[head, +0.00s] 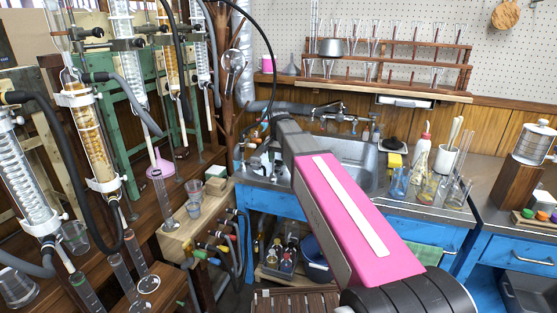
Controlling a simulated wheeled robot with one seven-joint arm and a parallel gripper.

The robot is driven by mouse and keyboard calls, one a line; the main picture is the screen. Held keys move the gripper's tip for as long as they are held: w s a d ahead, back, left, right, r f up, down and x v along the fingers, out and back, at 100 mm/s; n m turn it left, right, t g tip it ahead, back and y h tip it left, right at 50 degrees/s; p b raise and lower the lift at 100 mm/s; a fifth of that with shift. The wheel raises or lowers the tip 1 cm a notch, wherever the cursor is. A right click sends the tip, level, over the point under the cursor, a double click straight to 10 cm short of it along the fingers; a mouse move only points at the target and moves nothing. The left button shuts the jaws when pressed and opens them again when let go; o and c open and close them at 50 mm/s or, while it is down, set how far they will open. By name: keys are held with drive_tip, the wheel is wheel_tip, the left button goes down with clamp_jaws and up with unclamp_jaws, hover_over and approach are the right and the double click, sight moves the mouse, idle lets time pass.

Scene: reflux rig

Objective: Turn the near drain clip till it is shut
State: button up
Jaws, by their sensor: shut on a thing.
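My gripper (257,160) is small and far off, at the left end of the sink bench, just past the end of my pink arm. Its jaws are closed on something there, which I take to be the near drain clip. The clip itself is hidden by the jaws and my arm, so its angle cannot be told. A thin black hose (268,42) arcs down from the top toward this spot.
Glass columns and condensers with dark hoses (92,155) crowd the left. Flasks (428,187) stand further right.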

drive_tip(key=o, duration=0.9)
drive_tip(key=shift+o, duration=0.2)
wheel_tip(320, 180, up, 11)
drive_tip(key=shift+s+f, duration=0.1)
